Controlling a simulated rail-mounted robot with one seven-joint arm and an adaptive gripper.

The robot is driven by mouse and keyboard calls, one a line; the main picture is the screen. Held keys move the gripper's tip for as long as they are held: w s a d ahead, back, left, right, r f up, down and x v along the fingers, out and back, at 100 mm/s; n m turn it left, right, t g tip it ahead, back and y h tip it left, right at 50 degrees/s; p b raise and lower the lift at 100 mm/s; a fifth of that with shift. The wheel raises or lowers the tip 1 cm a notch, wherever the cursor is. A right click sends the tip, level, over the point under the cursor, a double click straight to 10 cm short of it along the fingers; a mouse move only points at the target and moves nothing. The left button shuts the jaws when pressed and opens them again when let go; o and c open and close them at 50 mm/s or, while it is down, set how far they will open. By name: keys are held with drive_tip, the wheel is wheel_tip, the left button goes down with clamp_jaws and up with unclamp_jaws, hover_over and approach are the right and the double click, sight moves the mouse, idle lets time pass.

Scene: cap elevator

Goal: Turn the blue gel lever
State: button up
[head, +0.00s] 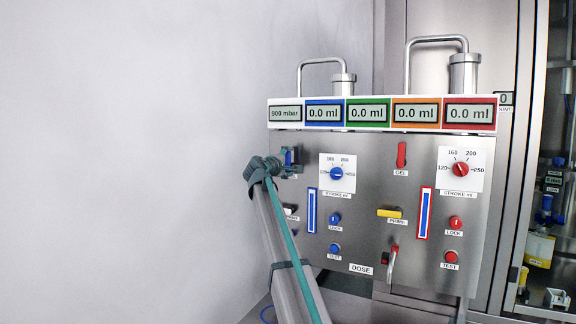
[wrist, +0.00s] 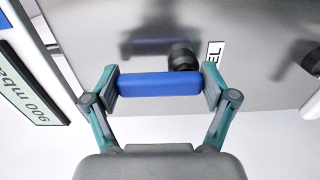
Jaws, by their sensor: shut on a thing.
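The blue gel lever (wrist: 160,84) is a blue bar that lies across the wrist view, between my two fingers. My gripper (wrist: 160,86) is shut on it, with one finger at each end of the bar. In the head view my gripper (head: 278,163) is at the upper left of the steel panel. A little of the blue lever (head: 289,156) shows there beside the fingers. My gripper and arm hide most of the lever and its label in that view. A dark round mount (wrist: 184,56) shows behind the bar.
The steel panel (head: 375,190) carries a blue dial (head: 337,174), a red dial (head: 460,169), a red gel lever (head: 401,155) and a yellow prime lever (head: 390,213). A display strip (head: 366,112) juts out above. A bare wall (head: 130,150) is to the left.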

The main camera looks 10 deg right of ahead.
drive_tip(key=shift+r, duration=0.2)
drive_tip(key=o, duration=1)
drive_tip(key=shift+f, duration=0.1)
drive_tip(key=shift+s+a, duration=0.35)
drive_tip(key=shift+s, duration=0.2)
drive_tip(key=v, duration=1)
drive_tip(key=shift+s+a, duration=0.25)
